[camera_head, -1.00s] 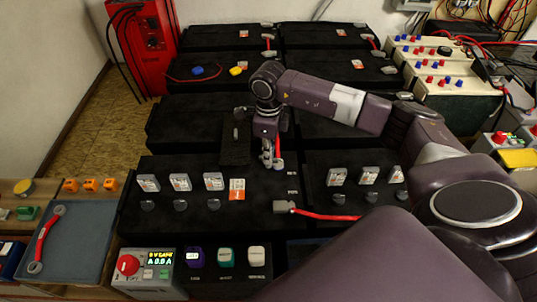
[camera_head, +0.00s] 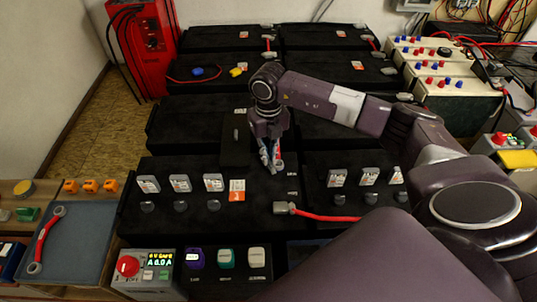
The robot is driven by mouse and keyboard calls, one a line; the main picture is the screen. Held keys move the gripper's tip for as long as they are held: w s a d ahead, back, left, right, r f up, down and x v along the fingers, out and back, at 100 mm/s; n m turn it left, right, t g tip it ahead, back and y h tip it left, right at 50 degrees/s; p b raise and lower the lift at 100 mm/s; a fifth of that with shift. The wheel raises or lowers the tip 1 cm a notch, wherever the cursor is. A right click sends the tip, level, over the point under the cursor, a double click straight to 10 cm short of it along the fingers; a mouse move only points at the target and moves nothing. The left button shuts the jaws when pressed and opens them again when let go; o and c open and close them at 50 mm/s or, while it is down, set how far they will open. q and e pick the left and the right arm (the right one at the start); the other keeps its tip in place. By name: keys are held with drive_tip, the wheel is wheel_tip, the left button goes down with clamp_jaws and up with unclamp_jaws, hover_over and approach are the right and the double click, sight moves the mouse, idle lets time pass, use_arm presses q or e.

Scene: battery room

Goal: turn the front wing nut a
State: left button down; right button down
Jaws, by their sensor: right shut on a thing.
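My right gripper (camera_head: 271,165) points down over the right edge of the black battery (camera_head: 265,205) in the middle of the camera_head view. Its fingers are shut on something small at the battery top. I take it to be the front wing nut, but the fingers hide it. A red cable shows close beside the fingers. My right arm comes in from the right. My left gripper is not in view.
Black batteries stand in rows behind. A red charger (camera_head: 147,45) is back left.

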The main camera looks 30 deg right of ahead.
drive_tip(key=shift+m, duration=2)
drive_tip(key=c, duration=2)
unclamp_jaws()
drive_tip(key=shift+c, duration=0.2)
drive_tip(key=shift+r, duration=0.2)
wheel_tip(320, 180, up, 12)
drive_tip(key=shift+f, duration=0.15)
